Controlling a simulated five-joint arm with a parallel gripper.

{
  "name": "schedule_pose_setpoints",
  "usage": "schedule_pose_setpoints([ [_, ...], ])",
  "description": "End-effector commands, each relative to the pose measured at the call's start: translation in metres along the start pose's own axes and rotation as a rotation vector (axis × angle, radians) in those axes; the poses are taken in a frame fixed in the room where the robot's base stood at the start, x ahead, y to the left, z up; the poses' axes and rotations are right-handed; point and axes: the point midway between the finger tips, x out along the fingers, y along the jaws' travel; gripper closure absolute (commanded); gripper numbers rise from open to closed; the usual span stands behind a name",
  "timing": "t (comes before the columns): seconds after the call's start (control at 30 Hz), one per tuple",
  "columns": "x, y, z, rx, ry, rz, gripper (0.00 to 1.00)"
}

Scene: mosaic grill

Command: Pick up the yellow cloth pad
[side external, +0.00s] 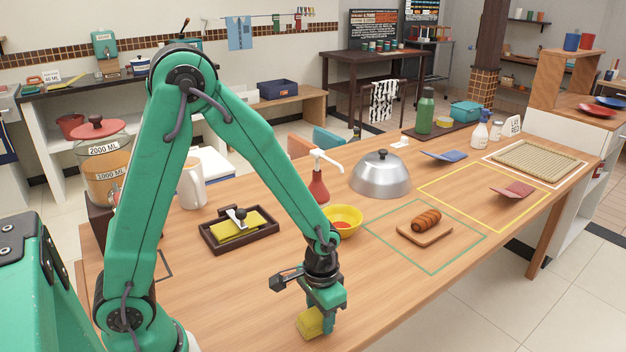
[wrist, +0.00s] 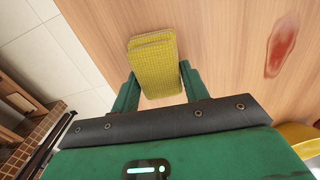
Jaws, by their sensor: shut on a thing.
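The yellow cloth pad (wrist: 154,65) is between the two green fingers of my gripper (wrist: 158,85) in the wrist view. My gripper is shut on it. In the side view the pad (side external: 311,321) shows at the lower left of my gripper (side external: 322,318), near the table's front edge. Part of the pad is hidden by a finger. I cannot tell whether the pad touches the table. A second yellow piece (side external: 238,226) lies in a dark tray under a pale-handled tool.
A red smear (wrist: 281,44) marks the wooden table beside the pad. A yellow bowl (side external: 343,219) stands behind my gripper. A board with a browned roll (side external: 426,222) lies to the right, near a silver dome (side external: 380,176). The table's front right is clear.

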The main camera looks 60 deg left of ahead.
Motion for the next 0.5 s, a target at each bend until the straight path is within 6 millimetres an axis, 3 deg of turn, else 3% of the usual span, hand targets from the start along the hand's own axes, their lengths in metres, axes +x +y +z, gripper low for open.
schedule_pose_setpoints([
  [0.4, -0.039, 0.0, -0.001, 0.0, 0.007, 0.001, 0.77],
  [0.5, -0.046, 0.013, 0.009, 0.005, 0.004, 0.001, 0.77],
])
